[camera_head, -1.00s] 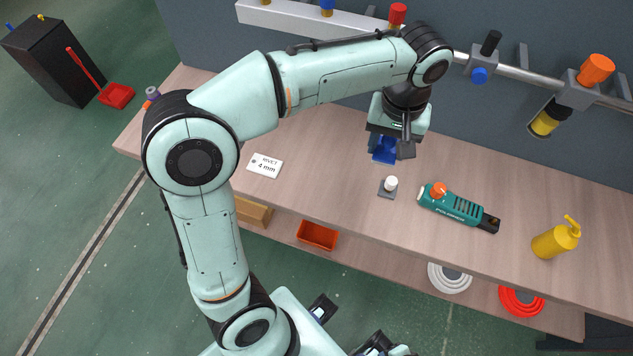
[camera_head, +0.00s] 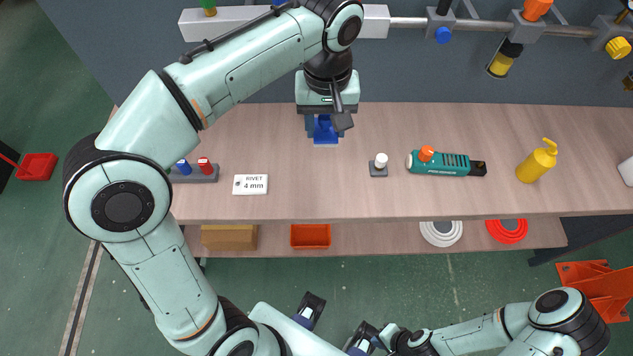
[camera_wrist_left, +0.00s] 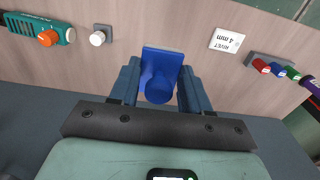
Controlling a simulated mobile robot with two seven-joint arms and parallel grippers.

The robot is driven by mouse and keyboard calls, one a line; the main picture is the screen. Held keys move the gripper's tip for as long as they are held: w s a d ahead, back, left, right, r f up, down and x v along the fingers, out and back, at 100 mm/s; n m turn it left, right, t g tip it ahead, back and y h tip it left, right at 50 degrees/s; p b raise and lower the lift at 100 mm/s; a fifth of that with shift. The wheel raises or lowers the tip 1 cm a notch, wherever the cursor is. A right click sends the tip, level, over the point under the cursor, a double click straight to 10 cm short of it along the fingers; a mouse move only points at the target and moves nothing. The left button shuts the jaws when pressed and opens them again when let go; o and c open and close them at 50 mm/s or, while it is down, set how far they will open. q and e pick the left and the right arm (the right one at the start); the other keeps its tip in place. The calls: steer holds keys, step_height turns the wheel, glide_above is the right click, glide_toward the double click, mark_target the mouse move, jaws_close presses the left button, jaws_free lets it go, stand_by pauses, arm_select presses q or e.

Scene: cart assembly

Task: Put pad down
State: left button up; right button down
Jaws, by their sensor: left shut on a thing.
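The pad appears to be the blue piece (camera_head: 326,131), a flat plate with a round knob, which also shows in the left wrist view (camera_wrist_left: 160,80). My left gripper (camera_head: 327,124) is shut on it, with one dark finger on each side of the knob in the left wrist view (camera_wrist_left: 160,92). The pad is over the back part of the wooden bench (camera_head: 300,190). I cannot tell whether its plate touches the bench top.
A white RIVET 4 mm card (camera_head: 250,185), a grey block with a white knob (camera_head: 379,165), a teal tool (camera_head: 445,163) and a yellow bottle (camera_head: 537,160) stand on the bench. A rack with coloured pegs (camera_head: 193,171) is at left. The bench around the pad is clear.

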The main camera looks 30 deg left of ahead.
arm_select(q)
steer(key=b, duration=0.3)
glide_above(323, 187)
step_height(323, 187, down, 15)
steer(key=shift+f, duration=0.1)
steer(key=shift+f+b, duration=0.35)
steer(key=shift+f, duration=1.95)
steer(key=shift+f, duration=0.2)
steer(key=o, duration=0.9)
steer(key=shift+o, duration=0.2)
steer(key=shift+r, duration=0.15)
